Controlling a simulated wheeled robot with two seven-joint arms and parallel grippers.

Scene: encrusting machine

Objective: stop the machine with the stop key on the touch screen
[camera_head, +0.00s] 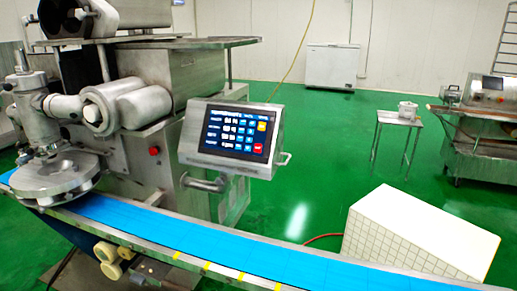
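The encrusting machine (190,68) stands at the left, a grey metal body with rollers and a round press head. Its touch screen (234,132) sits in a tilted metal housing on an arm at the machine's right side. The screen is lit, with rows of white and blue fields on dark. At its right edge are a yellow-orange key (262,126) and a red key (258,148) below it. The labels are too small to read, so I cannot tell for certain which is the stop key. Neither of my grippers is in view.
A blue conveyor belt (190,232) runs across the front below the screen. A red button (154,151) is on the machine body. A white tiled block (410,235) stands at the lower right. A small table (399,121) and another machine are behind. Green floor between is open.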

